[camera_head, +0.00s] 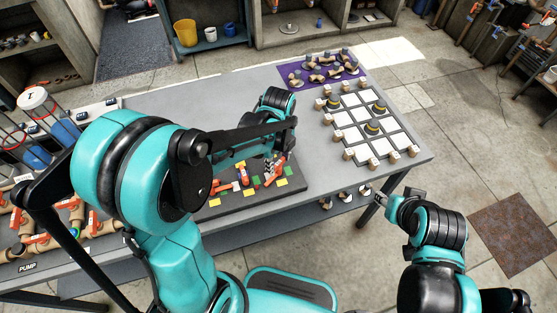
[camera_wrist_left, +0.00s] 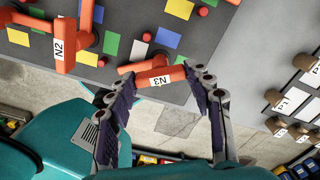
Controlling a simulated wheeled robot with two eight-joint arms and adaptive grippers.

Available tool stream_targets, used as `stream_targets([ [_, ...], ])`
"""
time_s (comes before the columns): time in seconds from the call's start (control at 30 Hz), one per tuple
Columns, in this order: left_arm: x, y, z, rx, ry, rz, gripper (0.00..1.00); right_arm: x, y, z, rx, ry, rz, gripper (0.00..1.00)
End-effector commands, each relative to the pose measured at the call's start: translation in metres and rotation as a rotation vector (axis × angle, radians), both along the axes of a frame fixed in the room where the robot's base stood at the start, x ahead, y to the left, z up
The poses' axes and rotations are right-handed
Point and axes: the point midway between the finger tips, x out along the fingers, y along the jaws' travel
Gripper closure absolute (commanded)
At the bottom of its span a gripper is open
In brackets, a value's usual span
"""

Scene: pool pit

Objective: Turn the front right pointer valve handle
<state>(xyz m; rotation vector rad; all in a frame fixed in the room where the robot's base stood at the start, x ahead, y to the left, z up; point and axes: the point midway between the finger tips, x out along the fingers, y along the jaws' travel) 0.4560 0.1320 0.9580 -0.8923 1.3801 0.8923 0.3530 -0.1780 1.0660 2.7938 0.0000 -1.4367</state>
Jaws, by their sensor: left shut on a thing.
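The orange pointer handle marked N3 (camera_wrist_left: 158,80) stands at the board's edge in the left wrist view. My left gripper (camera_wrist_left: 157,88) has one finger on each side of it and is shut on it. A second orange handle, marked N2 (camera_wrist_left: 64,50), is to its left. In the head view, the dark board (camera_head: 258,191) with colored patches lies on the grey table, and my left gripper (camera_head: 272,160) is over its right part, partly hidden by my arm. My right gripper (camera_head: 407,198) is off the table's right front; its fingers are too unclear to judge.
A white-tile grid (camera_head: 362,126) with blocks and rings lies right on the grey table (camera_head: 190,97). A purple mat (camera_head: 325,70) with small pieces lies behind it. Pipes with orange handles (camera_head: 38,238) are at the left. The table between board and mat is clear.

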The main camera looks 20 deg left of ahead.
Motion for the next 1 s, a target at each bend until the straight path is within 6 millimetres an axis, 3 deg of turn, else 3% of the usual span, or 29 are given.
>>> stream_targets([
  [0.5,0.0001,0.0000,0.0001,0.000,0.000,-0.421,0.77,0.0000,0.0000,-0.0003,0.000,0.000,0.000,0.60],
  [1.0,0.0001,0.0000,0.0001,0.000,0.000,-0.568,0.77,0.0000,0.0000,-0.0004,0.000,0.000,0.000,0.60],
])
